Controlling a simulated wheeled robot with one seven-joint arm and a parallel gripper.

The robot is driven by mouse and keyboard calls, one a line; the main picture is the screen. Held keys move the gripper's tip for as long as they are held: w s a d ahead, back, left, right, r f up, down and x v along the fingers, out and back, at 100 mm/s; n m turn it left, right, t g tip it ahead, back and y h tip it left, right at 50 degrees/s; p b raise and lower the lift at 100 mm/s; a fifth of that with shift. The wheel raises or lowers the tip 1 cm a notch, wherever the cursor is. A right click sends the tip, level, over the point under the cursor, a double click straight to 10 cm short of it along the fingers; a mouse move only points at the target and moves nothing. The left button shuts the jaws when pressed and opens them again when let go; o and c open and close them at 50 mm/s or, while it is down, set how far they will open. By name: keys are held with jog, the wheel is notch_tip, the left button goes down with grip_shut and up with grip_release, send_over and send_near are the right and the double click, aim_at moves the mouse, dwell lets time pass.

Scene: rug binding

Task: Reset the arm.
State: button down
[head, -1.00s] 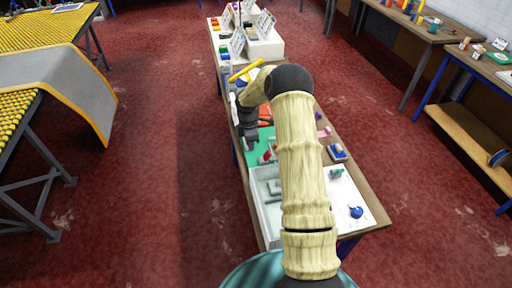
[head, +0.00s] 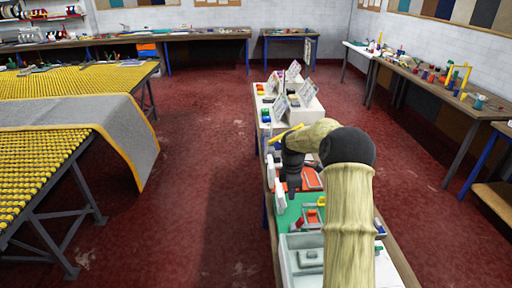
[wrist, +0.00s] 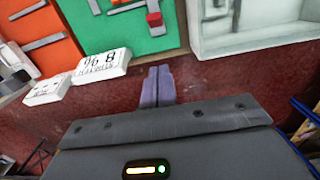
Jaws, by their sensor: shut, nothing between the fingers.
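My arm reaches forward over the long narrow table in the head view, bent at the elbow. My gripper (wrist: 157,86) shows in the wrist view with its two fingers together and nothing between them. It hangs at the table's left edge, over the red floor. In the head view the wrist end of my arm is dark and the fingertips are hard to make out. A green board (wrist: 118,27), an orange board (wrist: 35,35), two white label cards (wrist: 101,66) and a pale tray (wrist: 250,38) lie close to the gripper in the wrist view.
The long table (head: 402,262) carries boards, trays and white stands with cards (head: 308,92). At left, a roller table with yellow rollers (head: 40,182) bears a grey rug (head: 145,145) with a yellow edge. Benches (head: 425,88) line the right wall. Red floor (head: 210,190) between is clear.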

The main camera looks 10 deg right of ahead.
jog(key=s+a+r+m+t, duration=0.1)
jog(key=s+a+r+m, duration=0.5)
jog(key=s+a, duration=0.4)
jog(key=s+a+m+t, duration=0.1)
jog(key=s+a+m, duration=0.2)
jog(key=s+m, duration=0.7)
jog(key=s, duration=0.8)
jog(key=shift+a+r+t, duration=0.2)
jog(key=shift+r+t, duration=0.1)
jog(key=shift+r, duration=0.1)
